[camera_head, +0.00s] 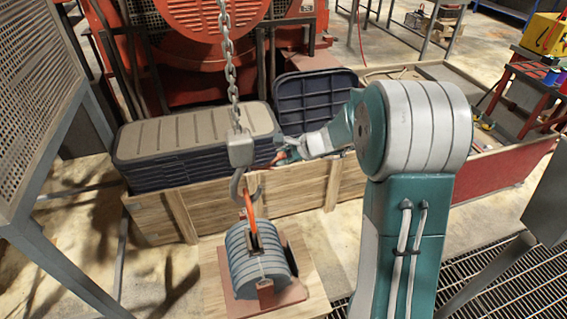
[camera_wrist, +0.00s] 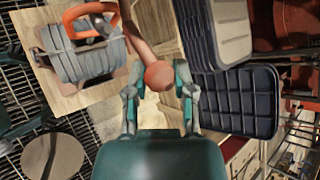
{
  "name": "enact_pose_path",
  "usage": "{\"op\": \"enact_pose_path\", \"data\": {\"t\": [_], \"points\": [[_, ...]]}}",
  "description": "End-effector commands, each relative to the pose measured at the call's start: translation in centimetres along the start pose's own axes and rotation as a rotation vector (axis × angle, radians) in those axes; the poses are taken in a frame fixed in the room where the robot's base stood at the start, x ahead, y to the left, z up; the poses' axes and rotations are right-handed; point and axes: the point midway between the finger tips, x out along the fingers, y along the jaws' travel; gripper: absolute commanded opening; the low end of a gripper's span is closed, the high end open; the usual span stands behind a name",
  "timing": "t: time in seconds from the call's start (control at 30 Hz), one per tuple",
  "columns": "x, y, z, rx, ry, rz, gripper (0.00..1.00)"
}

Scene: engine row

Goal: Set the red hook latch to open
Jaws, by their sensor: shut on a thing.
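The red hook latch shows in the wrist view as a reddish lever ending in a round knob (camera_wrist: 158,75). The knob sits between the two fingers of my gripper (camera_wrist: 157,84), which is shut on it. In the head view my gripper (camera_head: 284,155) is small and reaches left, with a bit of red at its tips, right of the grey hook block (camera_head: 240,150). The grey hook (camera_head: 237,184) hangs below the block on a chain (camera_head: 230,70). An orange lifting ring (camera_head: 249,206) on the grey ribbed load (camera_head: 238,256) is at the hook; whether they touch is unclear.
The load stands on a wooden board (camera_head: 205,290). Behind it is a wooden crate (camera_head: 158,217) with stacked dark cases (camera_head: 145,172) and an upright dark lid (camera_head: 315,105). A perforated metal frame (camera_head: 40,100) stands left. Floor is bare between the frame and the load.

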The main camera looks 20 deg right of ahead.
Motion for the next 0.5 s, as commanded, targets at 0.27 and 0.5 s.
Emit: {"op": "enact_pose_path", "data": {"t": [0.27,0.5], "points": [[-0.8,-0.9,2.1,-0.127,0.173,0.034,0.00],[-1.1,-1.2,3.0,-0.165,0.236,0.048,0.00]]}}
